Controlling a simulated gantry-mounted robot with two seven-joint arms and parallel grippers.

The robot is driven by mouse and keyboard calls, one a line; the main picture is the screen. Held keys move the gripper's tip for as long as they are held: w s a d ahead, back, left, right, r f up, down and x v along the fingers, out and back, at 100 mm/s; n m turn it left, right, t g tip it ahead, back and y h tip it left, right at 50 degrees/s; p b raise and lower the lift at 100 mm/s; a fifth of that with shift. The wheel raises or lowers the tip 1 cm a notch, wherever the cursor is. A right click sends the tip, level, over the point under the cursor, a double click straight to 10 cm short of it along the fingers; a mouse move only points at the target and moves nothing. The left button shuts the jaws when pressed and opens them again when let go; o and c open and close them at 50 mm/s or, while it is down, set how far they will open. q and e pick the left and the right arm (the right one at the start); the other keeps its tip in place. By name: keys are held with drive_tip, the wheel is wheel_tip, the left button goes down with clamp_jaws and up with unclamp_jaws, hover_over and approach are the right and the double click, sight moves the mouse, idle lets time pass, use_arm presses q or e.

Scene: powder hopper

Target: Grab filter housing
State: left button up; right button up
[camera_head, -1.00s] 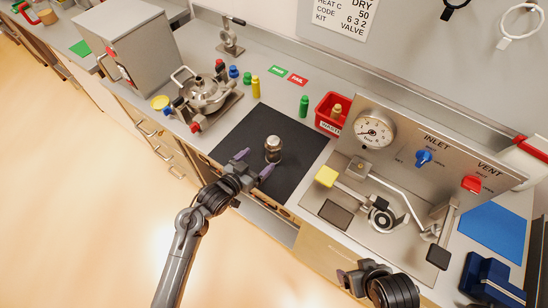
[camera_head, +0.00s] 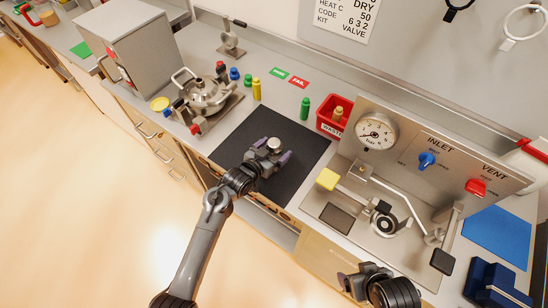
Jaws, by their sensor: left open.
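The filter housing appears to be the small silver cylinder (camera_head: 274,145) standing on the black mat (camera_head: 305,160). My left gripper (camera_head: 274,152) is over the mat, with its purple-tipped fingers open, one on each side of the cylinder. The cylinder's lower part is hidden by the gripper, and I cannot tell whether the fingers touch it. My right gripper (camera_head: 350,280) is at the bottom edge, over the front of the bench and away from the cylinder; its finger gap is not clear.
A metal hopper device (camera_head: 205,95) stands left of the mat. A red waste bin (camera_head: 331,119) and a green bottle (camera_head: 304,108) are behind it. To the right is a panel with a gauge (camera_head: 376,132), a blue inlet knob (camera_head: 427,160) and a red vent knob (camera_head: 476,187).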

use_arm(q)
drive_tip(key=c, duration=1.1)
drive_tip(key=shift+c, duration=0.7)
drive_tip(key=shift+r, duration=0.2)
